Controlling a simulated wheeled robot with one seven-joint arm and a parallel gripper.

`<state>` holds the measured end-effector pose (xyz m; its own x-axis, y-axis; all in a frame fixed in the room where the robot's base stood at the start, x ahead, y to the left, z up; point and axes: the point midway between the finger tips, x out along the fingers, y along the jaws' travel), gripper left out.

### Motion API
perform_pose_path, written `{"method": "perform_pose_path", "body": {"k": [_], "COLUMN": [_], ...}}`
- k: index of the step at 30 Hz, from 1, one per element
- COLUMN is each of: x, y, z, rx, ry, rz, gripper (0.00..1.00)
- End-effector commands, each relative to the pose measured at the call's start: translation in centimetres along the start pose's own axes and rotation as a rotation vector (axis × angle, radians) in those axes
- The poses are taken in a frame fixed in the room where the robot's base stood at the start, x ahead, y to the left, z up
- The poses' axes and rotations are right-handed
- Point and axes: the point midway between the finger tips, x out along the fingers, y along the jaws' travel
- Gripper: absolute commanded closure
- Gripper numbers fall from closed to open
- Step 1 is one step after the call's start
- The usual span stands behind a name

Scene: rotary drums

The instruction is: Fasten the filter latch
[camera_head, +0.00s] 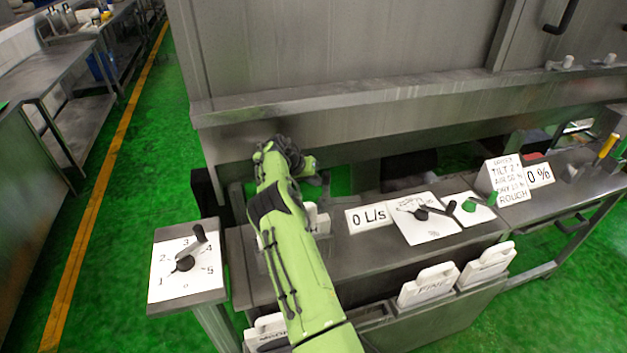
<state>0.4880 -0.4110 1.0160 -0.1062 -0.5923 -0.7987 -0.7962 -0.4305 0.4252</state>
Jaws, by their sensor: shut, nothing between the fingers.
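My arm reaches up from the bottom and bends at the wrist. My gripper (306,166) is at its far end, near the lower edge of the big grey housing; its fingers are shut and small, with no object seen in them. White handled plates stand in slots along the bench front, one marked FINE (425,287), another to its right (487,264), and one at lower left (266,332), partly behind my arm. A white piece (319,221) shows right beside my forearm, partly covered. I cannot tell which part is the filter latch.
A dial (184,264) numbered 1 to 5 stands on a post at left. The bench holds a 0 L/s sign (369,218), a lever dial (428,217), a green knob (469,205), a 0 % sign (539,175) and a text card (508,179). Green floor is clear at left.

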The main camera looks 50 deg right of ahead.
Motion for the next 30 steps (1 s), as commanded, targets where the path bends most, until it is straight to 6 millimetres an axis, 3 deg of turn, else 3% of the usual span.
{"method": "perform_pose_path", "body": {"k": [30], "x": [0.67], "y": [0.71], "z": [-0.37], "rx": [0.003], "ry": [0.0], "rz": [0.002], "gripper": [1.0]}}
